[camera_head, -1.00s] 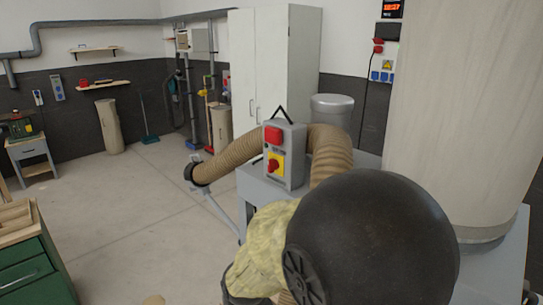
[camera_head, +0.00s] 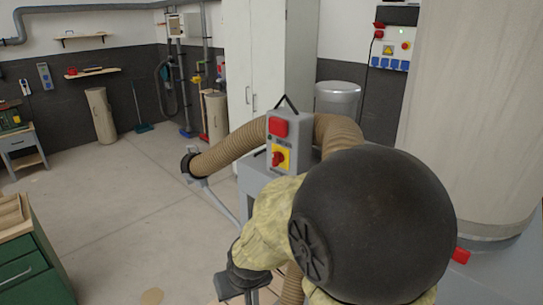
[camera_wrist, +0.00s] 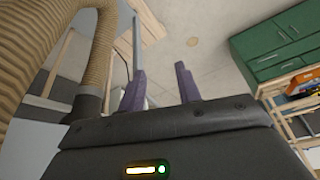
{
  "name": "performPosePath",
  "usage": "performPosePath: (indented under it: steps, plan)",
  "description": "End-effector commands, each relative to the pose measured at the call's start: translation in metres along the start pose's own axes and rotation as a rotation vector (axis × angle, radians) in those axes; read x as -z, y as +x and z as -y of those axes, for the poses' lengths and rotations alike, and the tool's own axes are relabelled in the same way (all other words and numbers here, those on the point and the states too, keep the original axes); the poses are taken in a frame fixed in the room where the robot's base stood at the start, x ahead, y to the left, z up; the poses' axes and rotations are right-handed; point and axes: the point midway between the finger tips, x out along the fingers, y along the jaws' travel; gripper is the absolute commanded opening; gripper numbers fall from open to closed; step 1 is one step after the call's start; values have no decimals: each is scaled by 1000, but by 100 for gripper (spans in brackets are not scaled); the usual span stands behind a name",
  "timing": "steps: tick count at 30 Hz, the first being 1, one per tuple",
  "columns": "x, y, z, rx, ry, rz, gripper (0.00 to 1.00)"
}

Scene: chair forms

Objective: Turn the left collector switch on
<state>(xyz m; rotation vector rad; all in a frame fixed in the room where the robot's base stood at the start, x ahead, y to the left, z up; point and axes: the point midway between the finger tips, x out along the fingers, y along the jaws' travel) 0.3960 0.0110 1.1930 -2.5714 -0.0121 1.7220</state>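The collector switch is a grey box (camera_head: 286,142) with a red part on top and a red rotary knob (camera_head: 278,157) on a yellow plate. It stands upright near the middle of the head view, in front of the tan hoses. The knob's exact position is too small to read. My gripper (camera_wrist: 160,88) shows in the wrist view with its two purple fingers apart and nothing between them. In the head view my gripper is low, below and left of the switch box and apart from it. The switch does not show in the wrist view.
A tan hose (camera_head: 235,147) curves left of the switch; hoses also pass close in the wrist view (camera_wrist: 98,50). A large pale collector cylinder (camera_head: 475,110) stands right. A green cabinet (camera_head: 30,272) is at lower left. Open floor (camera_head: 125,200) lies between.

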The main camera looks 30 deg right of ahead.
Motion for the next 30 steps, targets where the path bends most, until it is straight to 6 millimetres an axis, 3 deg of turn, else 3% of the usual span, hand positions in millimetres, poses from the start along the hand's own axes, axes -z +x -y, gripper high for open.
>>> performPosePath:
  steps: [5, 9, 12, 15, 18, 21, 30]
  plan:
    - [100, 1, 23, 16, 62, -321, 34]
    - [176, -13, 24, -48, 141, -588, 34]
    - [218, -29, 18, -133, 208, -756, 34]
    - [248, -47, 8, -251, 284, -897, 34]
    - [265, -64, -3, -395, 364, -1005, 34]
    - [270, -82, -13, -563, 450, -1077, 34]
    - [235, -115, -16, -1022, 651, -1071, 34]
